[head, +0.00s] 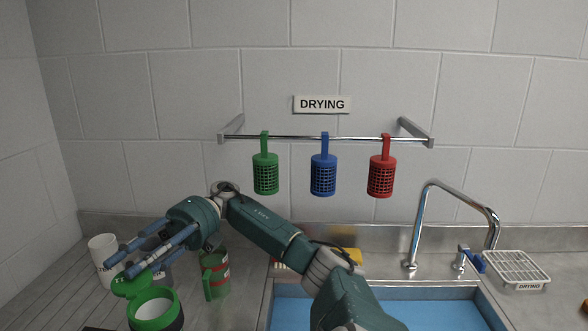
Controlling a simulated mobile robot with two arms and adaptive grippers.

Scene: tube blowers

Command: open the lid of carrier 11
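Carrier 11 stands at the bottom left of the head view: a green ring-shaped rim (177,298) around a white, open mouth. Its green lid (128,287), with a mark that looks like "11", lies back from the mouth on the upper left side, so the lid appears open. My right gripper (119,269) is just above and behind the lid, its two blue-grey fingers apart with nothing seen between them. I cannot tell whether a fingertip touches the lid. The lower part of the carrier is cut off by the picture edge. My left gripper is not in view.
A white cup (101,248) stands behind the lid and a green mug (217,280) right of the carrier. Green (265,175), blue (323,177) and red (381,178) baskets hang from the rail. A blue sink (290,312) and faucet (421,215) are right.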

